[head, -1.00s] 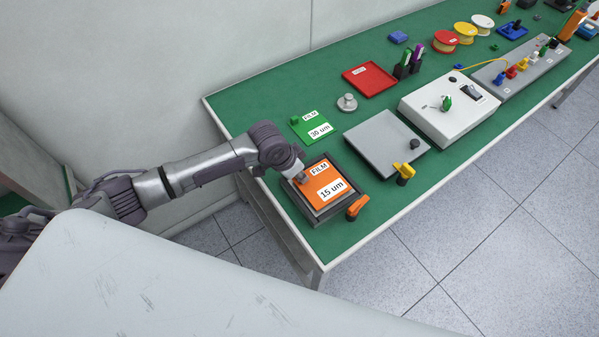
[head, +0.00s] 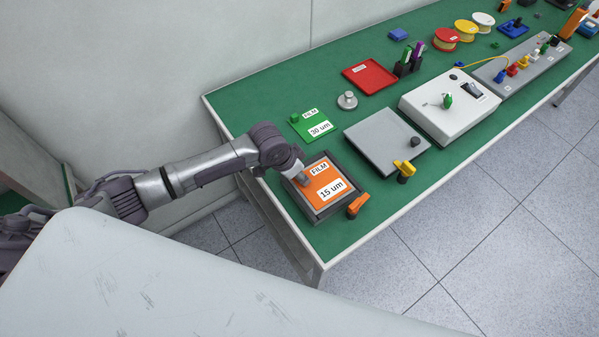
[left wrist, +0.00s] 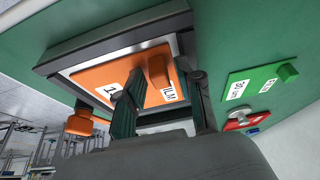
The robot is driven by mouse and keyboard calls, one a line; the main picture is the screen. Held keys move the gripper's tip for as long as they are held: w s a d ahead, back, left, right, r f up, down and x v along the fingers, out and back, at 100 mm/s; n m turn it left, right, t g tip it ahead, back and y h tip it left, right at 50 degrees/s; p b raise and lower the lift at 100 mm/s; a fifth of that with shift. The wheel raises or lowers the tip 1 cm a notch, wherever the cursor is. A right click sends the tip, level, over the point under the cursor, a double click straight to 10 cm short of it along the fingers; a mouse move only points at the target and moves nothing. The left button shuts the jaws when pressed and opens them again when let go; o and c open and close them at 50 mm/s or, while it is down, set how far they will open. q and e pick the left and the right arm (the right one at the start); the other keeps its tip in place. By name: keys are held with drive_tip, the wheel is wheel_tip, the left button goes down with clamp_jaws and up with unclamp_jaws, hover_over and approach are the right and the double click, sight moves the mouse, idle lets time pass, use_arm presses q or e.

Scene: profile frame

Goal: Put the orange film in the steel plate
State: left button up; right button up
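The orange film (head: 322,191), a flat square labelled "FILM" and "15 um", lies inside the dark-rimmed steel plate (head: 325,217) at the near end of the green table. The film shows orange in the left wrist view (left wrist: 101,76), with silvery metal around its edge inside the dark rim (left wrist: 115,38). My left gripper (head: 302,181) is over the film's upper left corner. In the left wrist view its fingers (left wrist: 159,69) are spread, with the film's orange knob (left wrist: 158,70) between the tips and gaps beside it. My right gripper is not in view.
A green film (head: 311,127) labelled "30 um" lies behind the plate. An orange-handled clamp (head: 357,206) stands at its right side. A grey plate (head: 383,143), yellow clamp (head: 405,169) and white box (head: 443,115) stand further right.

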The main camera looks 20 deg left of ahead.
use_arm(q)
drive_tip(key=shift+r, duration=0.1)
drive_tip(key=v, duration=1.2)
idle(0.4)
